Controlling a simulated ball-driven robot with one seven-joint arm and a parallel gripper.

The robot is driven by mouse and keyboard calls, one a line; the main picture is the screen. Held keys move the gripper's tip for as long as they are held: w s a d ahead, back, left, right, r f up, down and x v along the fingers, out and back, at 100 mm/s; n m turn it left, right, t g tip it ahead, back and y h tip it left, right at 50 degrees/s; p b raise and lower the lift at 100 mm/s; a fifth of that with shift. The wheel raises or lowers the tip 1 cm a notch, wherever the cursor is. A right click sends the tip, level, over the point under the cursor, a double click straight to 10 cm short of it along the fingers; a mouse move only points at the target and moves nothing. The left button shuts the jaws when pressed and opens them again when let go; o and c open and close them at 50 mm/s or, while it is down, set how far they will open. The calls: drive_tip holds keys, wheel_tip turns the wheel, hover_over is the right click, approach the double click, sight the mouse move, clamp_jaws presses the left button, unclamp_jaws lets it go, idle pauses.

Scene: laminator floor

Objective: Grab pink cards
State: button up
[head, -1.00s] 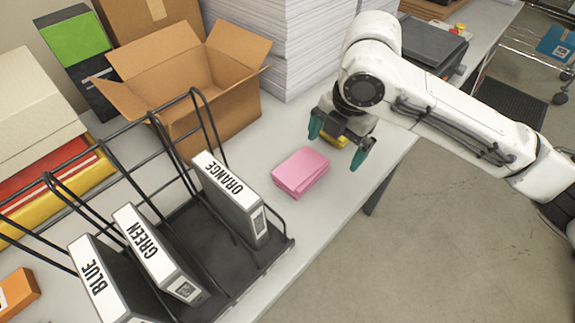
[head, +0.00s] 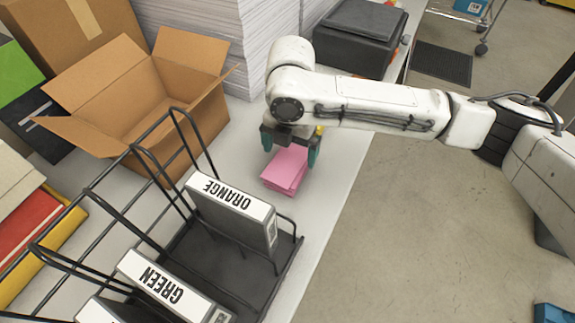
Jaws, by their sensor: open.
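The pink cards (head: 284,172) lie as a small, slightly uneven stack on the light table, right of the open cardboard box and beyond the ORANGE binder. My gripper (head: 290,157) is open, with its teal fingertips on either side of the far part of the stack as seen in the head view. I cannot tell how high the fingertips are above the table or whether they touch the cards. The gripper body hides the area just behind the stack.
A black wire rack (head: 262,262) holds the ORANGE binder (head: 232,212) and the GREEN binder (head: 160,285) close in front. An open cardboard box (head: 205,130) stands left, and tall paper stacks (head: 205,35) stand behind. The table's right edge is near the cards.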

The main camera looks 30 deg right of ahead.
sight(289, 163)
wheel_tip(289, 163, down, 5)
drive_tip(key=shift+a+f+p, duration=0.1)
drive_tip(key=shift+a+p, duration=0.05)
drive_tip(key=shift+p, duration=0.35)
drive_tip(key=c, duration=1.1)
drive_tip(key=shift+c, duration=0.2)
